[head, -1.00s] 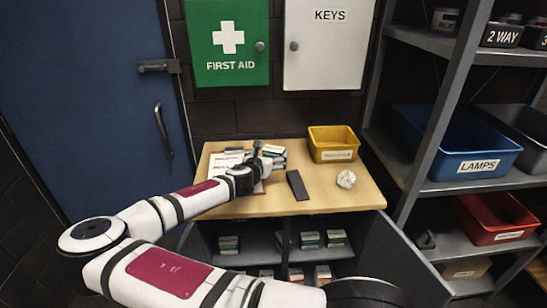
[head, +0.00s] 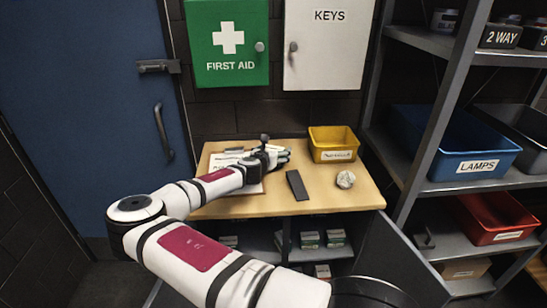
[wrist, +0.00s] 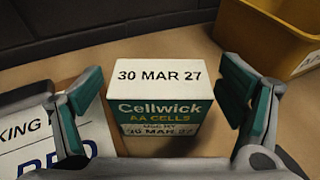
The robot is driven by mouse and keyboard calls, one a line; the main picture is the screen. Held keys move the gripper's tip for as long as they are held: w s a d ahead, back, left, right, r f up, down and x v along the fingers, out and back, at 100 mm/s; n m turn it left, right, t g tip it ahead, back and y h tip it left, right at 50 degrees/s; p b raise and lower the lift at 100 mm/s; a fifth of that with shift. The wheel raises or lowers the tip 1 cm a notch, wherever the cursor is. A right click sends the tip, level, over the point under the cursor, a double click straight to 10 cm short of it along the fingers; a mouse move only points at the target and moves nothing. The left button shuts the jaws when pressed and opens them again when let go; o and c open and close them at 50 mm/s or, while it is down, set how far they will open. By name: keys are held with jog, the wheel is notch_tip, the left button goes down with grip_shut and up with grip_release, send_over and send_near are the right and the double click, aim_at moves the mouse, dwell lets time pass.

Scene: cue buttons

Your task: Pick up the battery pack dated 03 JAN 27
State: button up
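In the wrist view a white and green Cellwick AA cells pack (wrist: 158,95) stands on the wooden top. Its top face and front label both read 30 MAR 27, not 03 JAN 27. My gripper (wrist: 164,88) is open, with one green-padded finger on each side of this pack and visible gaps between. In the head view my gripper (head: 274,156) is at the back of the bench top and largely hides the pack. Similar small packs (head: 309,239) stand on the shelf inside the cabinet below; their dates are too small to read.
A yellow bin (head: 333,152) stands right of my gripper. A dark flat block (head: 297,185) and a crumpled pale ball (head: 346,179) lie on the bench top (head: 330,200). A clipboard with paper (wrist: 55,140) lies left of the pack. The cabinet door (head: 400,255) hangs open.

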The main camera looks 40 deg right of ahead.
jog(key=c, duration=1.3)
jog(key=shift+r, duration=0.15)
